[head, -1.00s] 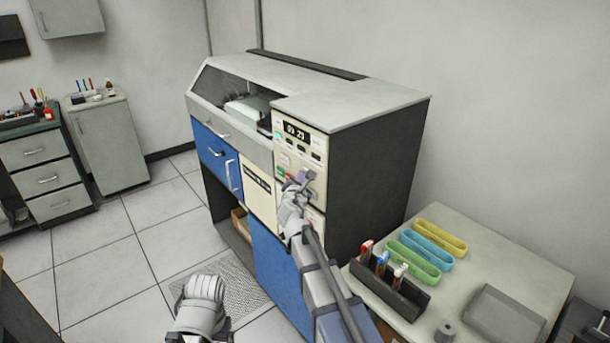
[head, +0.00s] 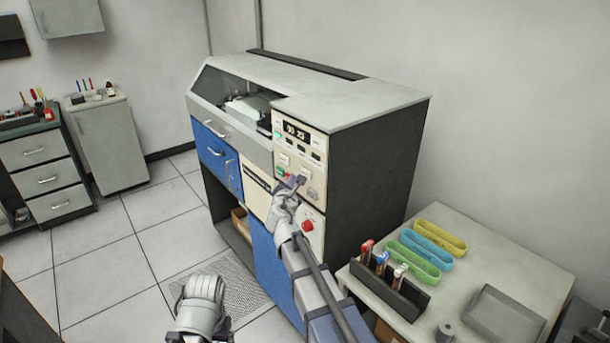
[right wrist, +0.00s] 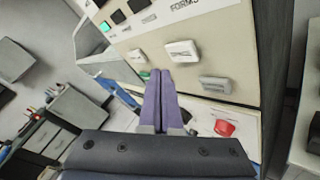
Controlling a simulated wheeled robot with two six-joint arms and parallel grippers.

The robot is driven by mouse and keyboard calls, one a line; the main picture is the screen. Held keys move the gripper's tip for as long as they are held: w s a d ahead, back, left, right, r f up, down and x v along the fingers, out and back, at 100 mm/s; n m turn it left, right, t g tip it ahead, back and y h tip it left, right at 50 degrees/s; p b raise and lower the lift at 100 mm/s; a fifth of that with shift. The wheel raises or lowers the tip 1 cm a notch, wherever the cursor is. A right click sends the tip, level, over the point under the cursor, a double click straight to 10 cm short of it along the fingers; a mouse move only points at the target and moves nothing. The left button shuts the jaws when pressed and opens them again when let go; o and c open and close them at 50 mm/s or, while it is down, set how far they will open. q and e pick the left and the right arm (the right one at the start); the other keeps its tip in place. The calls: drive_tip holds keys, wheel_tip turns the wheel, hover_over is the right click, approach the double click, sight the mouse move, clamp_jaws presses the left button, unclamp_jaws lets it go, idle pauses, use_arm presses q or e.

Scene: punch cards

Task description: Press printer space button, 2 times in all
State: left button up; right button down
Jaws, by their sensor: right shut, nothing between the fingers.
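The printer (head: 360,150) is a grey, blue and dark cabinet with a cream control panel (head: 316,178) on its front. My right gripper (head: 297,181) is shut and empty in front of the panel. Its purple fingers (right wrist: 160,78) end just below the upper middle button; contact cannot be told.
A red button (head: 307,225) sits low on the panel, also in the right wrist view (right wrist: 225,128). A green-lit button (right wrist: 107,84) is at the left. At right, a side table (head: 455,300) holds colored trays and a dark rack (head: 390,292). The floor at left is clear.

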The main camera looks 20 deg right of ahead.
drive_tip(key=a, duration=0.1)
drive_tip(key=s+a, duration=0.1)
drive_tip(key=a, duration=0.1)
drive_tip(key=shift+s, duration=0.1)
idle(0.7)
drive_tip(key=s+a+f+m+g+y, duration=0.1)
drive_tip(key=s+a+f+m+g, duration=0.25)
drive_tip(key=s+f+m, duration=0.35)
drive_tip(key=s+a+f+m+g, duration=0.2)
drive_tip(key=s+f+m+g, duration=0.35)
drive_tip(key=s, duration=0.35)
drive_tip(key=s+a+f+m+g+y, duration=0.2)
drive_tip(key=s+a, duration=0.3)
drive_tip(key=s, duration=0.4)
drive_tip(key=s+a+f+m+g+y, duration=0.2)
drive_tip(key=s+a+f+m+g, duration=0.2)
drive_tip(key=s, duration=0.5)
drive_tip(key=shift+s+a+m+y, duration=0.3)
drive_tip(key=shift+a+m+y, duration=0.1)
drive_tip(key=shift+m, duration=0.25)
drive_tip(key=shift+f, duration=0.1)
